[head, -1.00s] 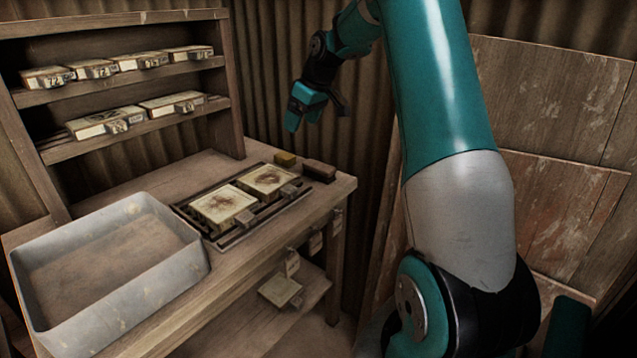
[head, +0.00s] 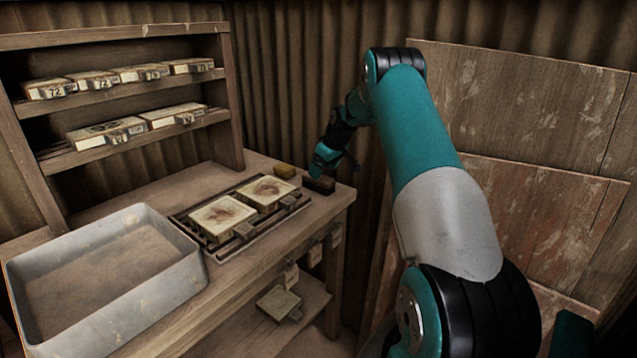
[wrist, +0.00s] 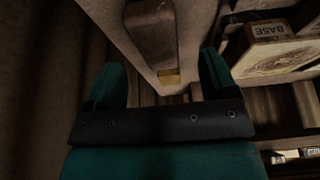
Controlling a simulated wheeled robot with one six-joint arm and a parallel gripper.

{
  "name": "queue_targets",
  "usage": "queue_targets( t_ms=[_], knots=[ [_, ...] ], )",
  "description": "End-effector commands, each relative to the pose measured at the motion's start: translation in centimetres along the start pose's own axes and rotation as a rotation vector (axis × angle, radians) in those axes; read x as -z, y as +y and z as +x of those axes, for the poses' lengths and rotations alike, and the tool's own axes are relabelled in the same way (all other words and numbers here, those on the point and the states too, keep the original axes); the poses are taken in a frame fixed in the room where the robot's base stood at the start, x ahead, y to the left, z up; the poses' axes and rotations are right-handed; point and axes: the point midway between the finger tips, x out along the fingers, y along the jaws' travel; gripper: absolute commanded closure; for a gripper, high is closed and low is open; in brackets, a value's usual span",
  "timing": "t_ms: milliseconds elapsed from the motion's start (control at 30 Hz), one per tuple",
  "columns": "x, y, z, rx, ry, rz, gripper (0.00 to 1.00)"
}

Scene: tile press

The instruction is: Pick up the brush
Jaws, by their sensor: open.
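In the wrist view the brush (wrist: 152,32) is a rounded brown bar at the top centre, ahead of the fingers and partly cut off by the frame edge. My gripper (head: 323,164) is just above and close to the brush in the head view, hiding part of it. In the wrist view my gripper (wrist: 162,80) is open, its two teal fingers wide apart with nothing held between them.
Two tiles (head: 222,215) sit in a dark frame on the bench. A grey tray (head: 180,278) stands at the front left. A shelf (head: 60,104) holds more tiles. Wooden panels (head: 530,105) lean at the right.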

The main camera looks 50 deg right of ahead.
Motion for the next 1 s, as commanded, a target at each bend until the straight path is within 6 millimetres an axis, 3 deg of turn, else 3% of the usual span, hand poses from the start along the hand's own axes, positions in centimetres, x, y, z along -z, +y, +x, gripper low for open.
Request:
queue_targets(
  t_ms=[367,1000],
  knots=[
    [0.4,0.2,4.9,0.002,-0.001,0.000,0.21],
    [0.2,0.3,5.5,0.001,0.000,0.001,0.21]
  ],
)
